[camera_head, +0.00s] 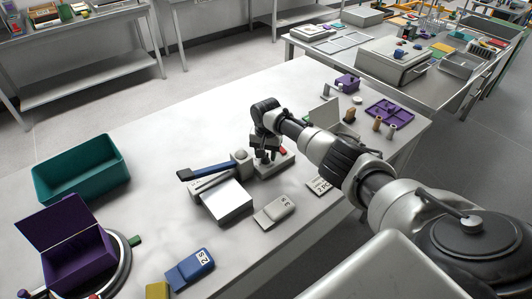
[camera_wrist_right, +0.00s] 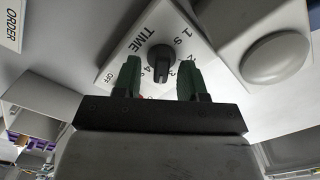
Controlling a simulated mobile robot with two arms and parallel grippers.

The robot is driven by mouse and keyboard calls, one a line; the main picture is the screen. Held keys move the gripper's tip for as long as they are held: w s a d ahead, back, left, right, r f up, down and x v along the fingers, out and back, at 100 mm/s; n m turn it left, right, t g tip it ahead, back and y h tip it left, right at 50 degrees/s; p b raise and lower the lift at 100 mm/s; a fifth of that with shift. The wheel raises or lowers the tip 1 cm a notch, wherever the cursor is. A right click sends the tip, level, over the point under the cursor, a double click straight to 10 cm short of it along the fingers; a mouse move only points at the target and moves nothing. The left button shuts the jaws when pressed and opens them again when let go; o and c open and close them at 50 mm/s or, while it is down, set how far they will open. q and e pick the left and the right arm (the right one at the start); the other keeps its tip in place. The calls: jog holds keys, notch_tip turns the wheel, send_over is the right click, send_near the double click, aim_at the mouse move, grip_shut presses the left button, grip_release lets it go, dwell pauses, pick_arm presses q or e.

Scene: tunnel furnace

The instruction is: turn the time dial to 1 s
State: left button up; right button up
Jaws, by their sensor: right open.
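The time dial (camera_wrist_right: 161,58) is a black knob on a white plate marked TIME (camera_wrist_right: 138,42), with 1 s, 2, 3, 4 and OFF around it. My right gripper (camera_wrist_right: 160,72) is open, with one dark green finger on each side of the knob. Whether the fingers touch it, I cannot tell. The knob's ridge runs toward the gripper's palm; which mark it points at is unclear. In the head view my right gripper (camera_head: 266,152) hangs over the small grey control box (camera_head: 277,167), hiding the dial. My left gripper is not in view.
A blue-handled lever (camera_head: 208,172) and a pale plate (camera_head: 228,202) stand left of the control box. A grey tag (camera_head: 275,211) and a blue tag (camera_head: 190,268) lie in front. A teal bin (camera_head: 80,170) and an open purple box (camera_head: 75,250) are at left.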

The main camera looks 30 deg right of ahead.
jog(key=shift+w+f, duration=0.1)
jog(key=shift+f, duration=0.05)
jog(key=shift+c, duration=1)
grip_shut()
